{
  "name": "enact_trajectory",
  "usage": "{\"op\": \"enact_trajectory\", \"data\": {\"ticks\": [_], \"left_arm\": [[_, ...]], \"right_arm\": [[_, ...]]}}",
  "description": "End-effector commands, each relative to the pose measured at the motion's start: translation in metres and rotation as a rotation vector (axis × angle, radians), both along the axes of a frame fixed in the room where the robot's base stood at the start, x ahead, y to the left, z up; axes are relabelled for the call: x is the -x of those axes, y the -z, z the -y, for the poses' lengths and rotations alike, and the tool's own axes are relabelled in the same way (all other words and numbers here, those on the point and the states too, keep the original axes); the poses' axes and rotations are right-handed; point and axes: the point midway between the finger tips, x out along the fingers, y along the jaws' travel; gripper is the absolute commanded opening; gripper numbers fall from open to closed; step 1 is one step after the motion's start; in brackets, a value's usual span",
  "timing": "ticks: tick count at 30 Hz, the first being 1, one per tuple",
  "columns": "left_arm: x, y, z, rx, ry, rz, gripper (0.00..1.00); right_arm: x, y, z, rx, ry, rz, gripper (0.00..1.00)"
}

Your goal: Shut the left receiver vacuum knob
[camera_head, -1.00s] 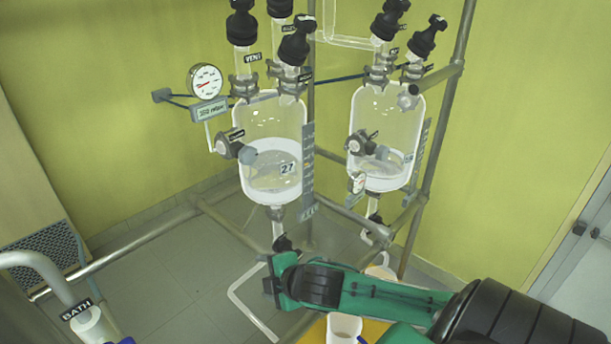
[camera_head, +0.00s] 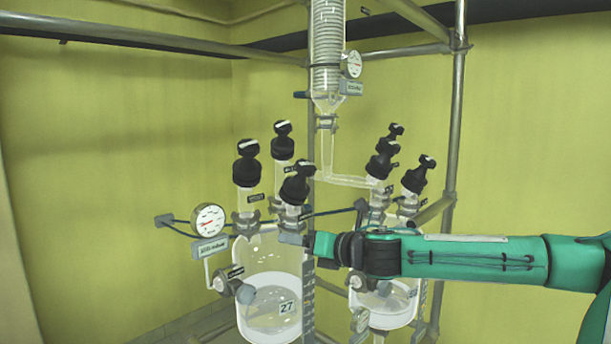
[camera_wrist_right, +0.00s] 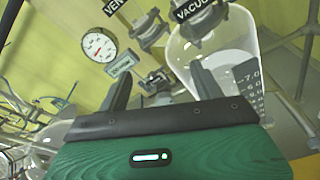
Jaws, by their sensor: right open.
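The left receiver (camera_head: 258,262) is a clear glass vessel marked 27 with pale liquid in it. Black knobs top its necks; the front right one (camera_head: 299,182) appears to be the vacuum knob, tilted to the right. The wrist view shows a VACUUM label (camera_wrist_right: 194,9) on a neck at the top, with its knob out of frame. My right gripper (camera_head: 300,240) is at the receiver's upper right shoulder, below that knob and apart from it. In the wrist view its fingers (camera_wrist_right: 160,86) are spread and hold nothing. My left gripper is not in view.
A pressure gauge (camera_head: 208,219) hangs left of the receiver. The right receiver (camera_head: 390,305) stands behind my right arm, with several black knobs on top. A coiled condenser (camera_head: 327,50) hangs above. Metal posts (camera_head: 455,110) and bars frame the rig.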

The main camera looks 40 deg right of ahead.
Motion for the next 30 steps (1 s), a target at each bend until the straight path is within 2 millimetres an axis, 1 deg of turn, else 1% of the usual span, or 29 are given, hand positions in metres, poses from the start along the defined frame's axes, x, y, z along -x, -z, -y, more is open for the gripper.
{"op": "enact_trajectory", "data": {"ticks": [1, 2, 3, 6, 9, 12, 16, 20, 25, 30], "left_arm": [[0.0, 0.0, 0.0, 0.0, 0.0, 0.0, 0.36], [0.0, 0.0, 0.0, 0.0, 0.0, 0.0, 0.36], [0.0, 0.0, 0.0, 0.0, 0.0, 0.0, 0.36], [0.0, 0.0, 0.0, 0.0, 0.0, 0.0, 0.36], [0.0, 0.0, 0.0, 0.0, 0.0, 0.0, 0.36], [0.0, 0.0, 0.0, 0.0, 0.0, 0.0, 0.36], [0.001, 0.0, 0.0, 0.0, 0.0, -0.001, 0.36], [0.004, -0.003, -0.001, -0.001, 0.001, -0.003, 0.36], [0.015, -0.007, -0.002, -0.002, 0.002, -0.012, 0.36], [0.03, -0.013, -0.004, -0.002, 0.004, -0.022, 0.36]], "right_arm": [[0.008, -0.026, 0.015, 0.068, 0.007, 0.033, 0.67], [0.013, -0.039, 0.021, 0.105, 0.006, 0.048, 0.67], [0.02, -0.056, 0.03, 0.154, 0.006, 0.071, 0.67], [0.039, -0.094, 0.049, 0.26, 0.014, 0.117, 0.67], [0.057, -0.123, 0.063, 0.341, 0.021, 0.151, 0.67], [0.07, -0.141, 0.071, 0.393, 0.029, 0.174, 0.67], [0.076, -0.15, 0.075, 0.421, 0.03, 0.185, 0.67], [0.069, -0.152, 0.075, 0.421, 0.029, 0.186, 0.67], [0.048, -0.152, 0.073, 0.418, 0.028, 0.184, 0.67], [0.024, -0.152, 0.071, 0.418, 0.029, 0.183, 0.67]]}}
